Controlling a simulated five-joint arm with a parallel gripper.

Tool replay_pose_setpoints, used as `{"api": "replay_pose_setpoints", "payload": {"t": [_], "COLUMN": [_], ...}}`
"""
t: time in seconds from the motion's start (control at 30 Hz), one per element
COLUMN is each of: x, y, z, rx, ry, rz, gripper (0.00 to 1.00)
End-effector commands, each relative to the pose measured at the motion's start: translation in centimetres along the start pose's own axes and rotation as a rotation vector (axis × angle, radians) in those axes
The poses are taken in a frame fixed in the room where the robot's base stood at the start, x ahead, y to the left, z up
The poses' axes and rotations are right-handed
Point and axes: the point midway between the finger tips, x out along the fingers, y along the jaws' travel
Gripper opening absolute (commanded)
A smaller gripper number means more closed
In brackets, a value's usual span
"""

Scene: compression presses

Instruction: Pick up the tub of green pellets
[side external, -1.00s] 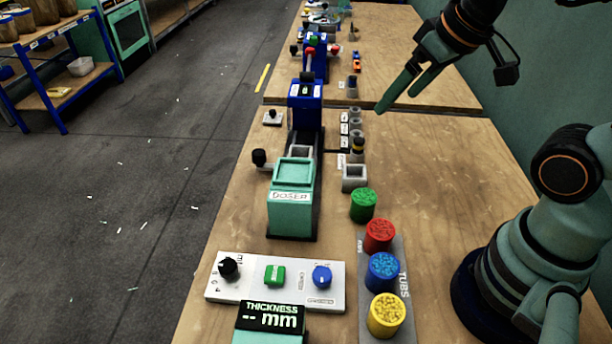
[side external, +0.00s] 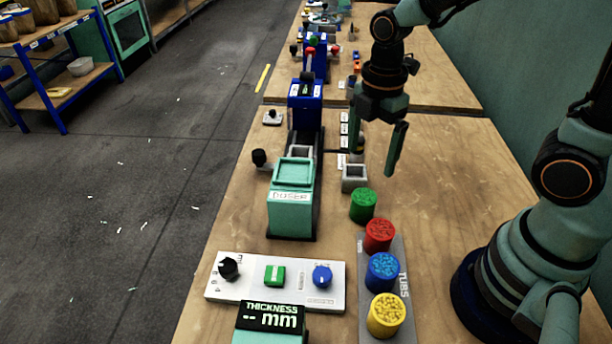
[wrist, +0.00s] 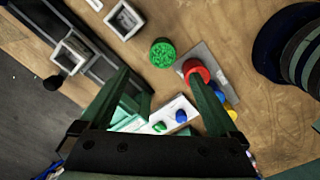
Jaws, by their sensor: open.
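The tub of green pellets (side external: 363,206) stands upright on the bench, just behind the far end of the grey tubs strip. In the wrist view the green tub (wrist: 162,53) shows from above, ahead of the fingers and between their lines. My gripper (side external: 372,165) is open and empty, pointing down above and behind the green tub, clear of it. Its two fingers also show in the wrist view (wrist: 172,85). The red tub (side external: 379,236), blue tub (side external: 382,272) and yellow tub (side external: 386,315) stand in a row on the strip.
The teal doser (side external: 292,210) stands left of the green tub. A small grey square cup (side external: 354,178) sits just behind the tub. A white control panel (side external: 250,291) lies in front. Bare bench lies to the right of the tubs.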

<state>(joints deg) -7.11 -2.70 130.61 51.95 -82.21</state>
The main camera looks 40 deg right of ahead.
Motion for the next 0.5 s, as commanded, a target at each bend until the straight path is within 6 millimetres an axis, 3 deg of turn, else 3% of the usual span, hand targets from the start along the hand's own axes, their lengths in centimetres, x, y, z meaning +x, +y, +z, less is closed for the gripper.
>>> {"api": "replay_pose_setpoints", "payload": {"t": [0.3,0.5], "x": [4.8,6.6], "y": [-0.2,-0.1], "z": [0.0,0.0], "rx": [-0.014,-0.013], "ry": [-0.001,-0.001], "rz": [-0.010,-0.005], "gripper": [0.96,0.96]}}
